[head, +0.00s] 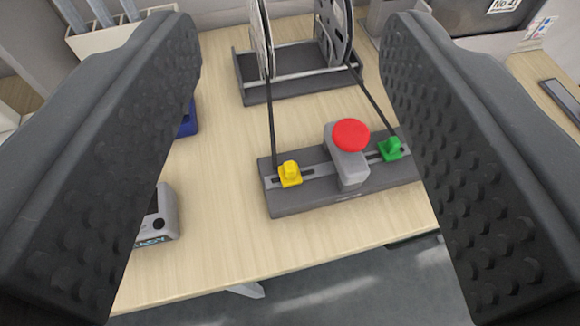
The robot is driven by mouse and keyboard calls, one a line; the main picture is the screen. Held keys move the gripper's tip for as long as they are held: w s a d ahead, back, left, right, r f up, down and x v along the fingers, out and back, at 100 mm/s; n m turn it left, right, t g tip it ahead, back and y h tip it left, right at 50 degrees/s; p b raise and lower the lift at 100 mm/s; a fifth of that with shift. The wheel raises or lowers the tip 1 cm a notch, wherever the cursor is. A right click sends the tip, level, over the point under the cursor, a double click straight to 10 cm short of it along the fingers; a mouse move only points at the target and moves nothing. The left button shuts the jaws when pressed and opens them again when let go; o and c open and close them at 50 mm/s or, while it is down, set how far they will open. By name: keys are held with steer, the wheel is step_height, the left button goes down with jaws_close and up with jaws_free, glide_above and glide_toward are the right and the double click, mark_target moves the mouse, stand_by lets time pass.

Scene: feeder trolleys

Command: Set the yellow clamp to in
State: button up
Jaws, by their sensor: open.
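The yellow clamp (290,173) is a small knobbed slider at the left end of a slot in a dark grey base (318,202) on the wooden table. A black strap runs from beside it up to a reel at the back. A green clamp (391,149) sits in the slot to the right. A grey block with a red round button (351,135) stands between the two clamps. My gripper (290,120) is open and empty. Its two dark textured fingers frame the view left and right, and the clamp lies between them in the picture, apart from both.
A reel stand (300,75) with upright discs is behind the base. A grey device with a dial (158,215) and a blue object (188,121) are partly hidden by the left finger. A white bin (125,30) stands back left. Bare table (215,235) lies left of the base.

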steer(key=shift+c, duration=0.2)
steer(key=shift+w, duration=0.1)
steer(key=c, duration=0.5)
steer(key=shift+w+a+f+p, duration=0.15)
steer(key=shift+w+a+p, duration=0.05)
steer(key=shift+w+p, duration=0.25)
jaws_close()
steer(key=w+a+f+n+g+h+p, duration=0.2)
steer(key=w+a+f+n+g+p, duration=0.1)
steer(key=w+f+n+g+p, duration=0.35)
steer(key=w+a+f+n+g+h+p, duration=0.1)
steer(key=w+a+f+n+g+p, duration=0.35)
steer(key=f+p, duration=0.45)
steer(key=n+g+h+p, duration=0.2)
steer(key=n+h+p, duration=0.4)
steer(key=n+p, duration=0.3)
glide_toward(284, 173)
steer(key=shift+n, duration=0.5)
steer(key=b+x, duration=0.1)
steer(key=x, duration=0.4)
steer(key=shift+d+f, duration=0.15)
steer(key=shift+d, duration=0.2)
